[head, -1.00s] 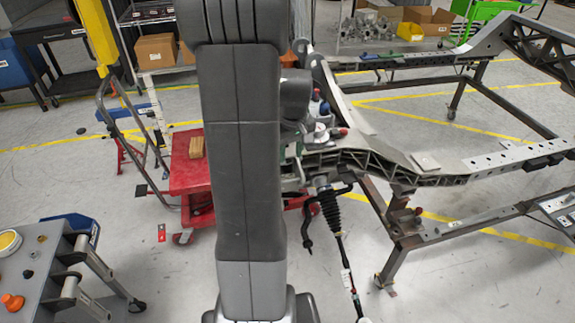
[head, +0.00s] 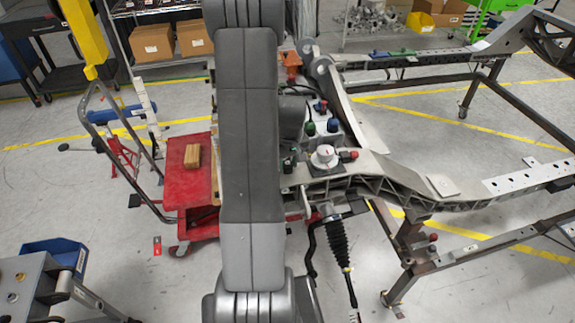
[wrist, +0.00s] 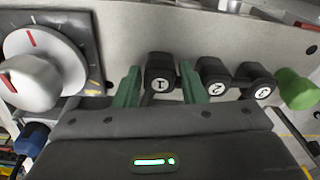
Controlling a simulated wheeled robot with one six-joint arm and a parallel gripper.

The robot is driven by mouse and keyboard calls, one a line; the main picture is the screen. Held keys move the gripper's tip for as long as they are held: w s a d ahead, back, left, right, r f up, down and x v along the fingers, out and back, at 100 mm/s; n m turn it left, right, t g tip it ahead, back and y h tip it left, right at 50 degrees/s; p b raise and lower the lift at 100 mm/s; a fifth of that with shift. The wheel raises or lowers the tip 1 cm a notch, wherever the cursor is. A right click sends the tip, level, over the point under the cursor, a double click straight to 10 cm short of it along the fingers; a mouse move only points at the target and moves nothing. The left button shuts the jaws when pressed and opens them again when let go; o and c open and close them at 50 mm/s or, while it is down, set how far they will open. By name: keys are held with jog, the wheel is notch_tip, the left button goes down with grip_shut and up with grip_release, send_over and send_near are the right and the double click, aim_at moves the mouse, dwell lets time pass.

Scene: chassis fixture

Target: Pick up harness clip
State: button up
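In the wrist view, several black harness clips stand in a row along a grey metal rail: one marked 1 (wrist: 160,66), one marked 2 (wrist: 215,72) and one marked 3 (wrist: 258,80). My gripper (wrist: 159,82) has two green fingers spread apart. They are on either side of the clip marked 1, with a gap visible on each side. The lower part of this clip is hidden behind the gripper body. In the head view my arm covers the gripper, and I cannot make out the clips.
A white dial (wrist: 32,80) with a red mark and a blue connector (wrist: 32,138) are left of my gripper. A green knob (wrist: 295,90) is at the right. In the head view the chassis frame (head: 395,172) runs right, and a red cart (head: 188,185) stands left.

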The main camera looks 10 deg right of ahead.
aim_at(287, 162)
grip_shut()
notch_tip(287, 162, up, 10)
jog(key=shift+b, duration=0.85)
